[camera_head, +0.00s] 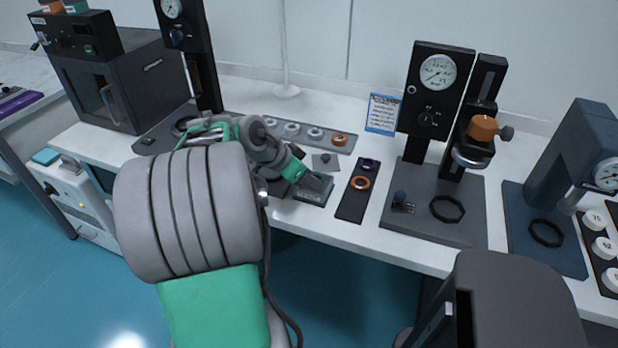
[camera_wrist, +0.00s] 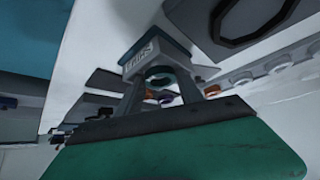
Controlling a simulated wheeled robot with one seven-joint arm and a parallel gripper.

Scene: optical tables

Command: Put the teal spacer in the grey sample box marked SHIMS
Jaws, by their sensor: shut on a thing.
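My gripper (camera_wrist: 162,76) is shut on the teal spacer (camera_wrist: 158,72), a ring that shows between the two fingers in the wrist view. The grey sample box (camera_wrist: 142,50), with a label on its face that looks like SHIMS, is just beyond the fingertips. In the head view my gripper (camera_head: 303,178) is low at the box (camera_head: 313,195), near the front edge of the table. The fingers and the spacer are hidden there by my arm and gripper. I cannot tell whether the spacer is over the box or inside it.
A dark mat (camera_head: 349,207) with an orange ring (camera_head: 360,184) and a dark purple ring (camera_head: 369,165) lies right of the box. A grey strip (camera_head: 303,132) with several rings lies behind. A gauge stand (camera_head: 433,200) stands farther right. Some white tabletop (camera_head: 290,219) is clear in front.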

